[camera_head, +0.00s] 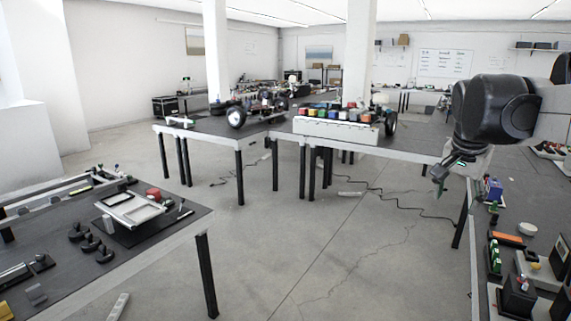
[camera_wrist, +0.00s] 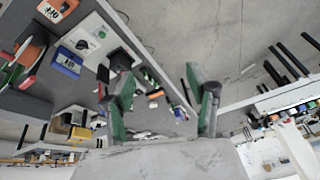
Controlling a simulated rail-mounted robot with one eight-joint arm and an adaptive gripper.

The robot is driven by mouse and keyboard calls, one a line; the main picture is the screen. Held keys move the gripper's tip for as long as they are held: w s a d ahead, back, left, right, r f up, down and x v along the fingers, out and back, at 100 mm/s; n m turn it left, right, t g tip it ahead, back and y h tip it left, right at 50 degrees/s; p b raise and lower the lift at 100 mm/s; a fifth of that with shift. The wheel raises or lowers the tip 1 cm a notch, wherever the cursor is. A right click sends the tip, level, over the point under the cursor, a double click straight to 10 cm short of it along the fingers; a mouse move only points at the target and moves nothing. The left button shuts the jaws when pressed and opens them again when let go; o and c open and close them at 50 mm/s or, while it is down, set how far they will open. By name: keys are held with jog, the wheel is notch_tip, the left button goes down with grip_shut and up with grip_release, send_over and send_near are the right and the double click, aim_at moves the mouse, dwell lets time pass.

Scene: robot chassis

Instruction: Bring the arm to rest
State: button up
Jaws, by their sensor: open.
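My gripper (camera_head: 439,184) hangs below my black and grey arm at the right of the head view, beside the right-hand table (camera_head: 474,229). In the wrist view my gripper (camera_wrist: 162,95) shows two green-lined fingers spread apart. My gripper is empty and appears to touch nothing.
The right-hand table holds a blue box (camera_head: 494,189), an orange box (camera_head: 507,239) and other parts. The left table (camera_head: 187,238) holds a white tray (camera_head: 131,209). Open floor (camera_head: 330,230) lies between.

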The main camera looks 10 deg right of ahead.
jog(key=s+a+f+n+t+y, duration=0.1)
jog(key=s+a+f+n, duration=0.4)
jog(key=a, duration=0.6)
jog(key=s+a+f+n+t+y, duration=0.1)
jog(key=s+a+f+n+t, duration=0.1)
jog(key=s+a+f+n, duration=0.4)
jog(key=s+a+f, duration=0.3)
jog(key=s+a, duration=0.3)
jog(key=shift+s+a+t+y, duration=0.2)
jog(key=shift+t+y, duration=0.2)
jog(key=shift+f, duration=0.1)
